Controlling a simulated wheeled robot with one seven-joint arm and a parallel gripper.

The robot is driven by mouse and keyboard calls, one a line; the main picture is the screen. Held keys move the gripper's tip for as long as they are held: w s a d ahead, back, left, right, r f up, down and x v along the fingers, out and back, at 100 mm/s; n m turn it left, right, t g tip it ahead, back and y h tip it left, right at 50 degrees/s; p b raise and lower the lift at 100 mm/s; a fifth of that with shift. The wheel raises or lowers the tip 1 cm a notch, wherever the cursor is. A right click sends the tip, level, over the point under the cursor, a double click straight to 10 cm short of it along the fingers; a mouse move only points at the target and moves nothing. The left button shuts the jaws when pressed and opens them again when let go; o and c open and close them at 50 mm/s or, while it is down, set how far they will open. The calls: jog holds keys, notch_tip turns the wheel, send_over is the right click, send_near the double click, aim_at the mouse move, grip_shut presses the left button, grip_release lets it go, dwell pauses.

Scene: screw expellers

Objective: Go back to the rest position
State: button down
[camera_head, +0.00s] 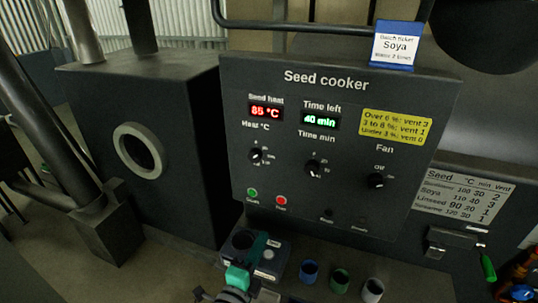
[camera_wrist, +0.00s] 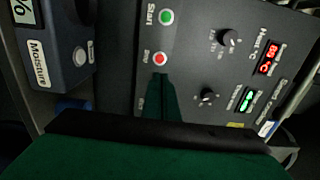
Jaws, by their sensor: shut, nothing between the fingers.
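My gripper (camera_head: 259,244) is green and shows at the bottom centre of the head view, in front of the lower part of the seed cooker panel. In the wrist view my gripper (camera_wrist: 160,80) has its fingers together and empty, pointing at the panel near the red button. The dark seed cooker panel (camera_head: 300,155) carries a red display of 85 °C and a green display of 40 min. It has heat, time and fan knobs, a green start button (camera_head: 252,192) and a red stop button (camera_head: 281,200).
A blue-grey moisture meter (camera_head: 268,262) stands below the panel, partly hidden by my gripper. Blue (camera_head: 309,271), green (camera_head: 340,281) and grey (camera_head: 373,290) cups stand to its right. A Soya batch ticket (camera_head: 396,46) sits on top. A seed table plate (camera_head: 467,197) is at right.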

jog(key=s+f+n+g+y, duration=0.1)
jog(key=s+f+n+y, duration=0.5)
jog(key=s+f+n, duration=0.85)
jog(key=s+d+n, duration=0.2)
jog(key=s+n, duration=0.1)
jog(key=s, duration=0.8)
jog(key=s+d+n, duration=0.2)
jog(key=s+n, duration=0.2)
jog(key=s, duration=0.7)
jog(key=shift+f+g, duration=0.3)
jog(key=shift+f, duration=0.15)
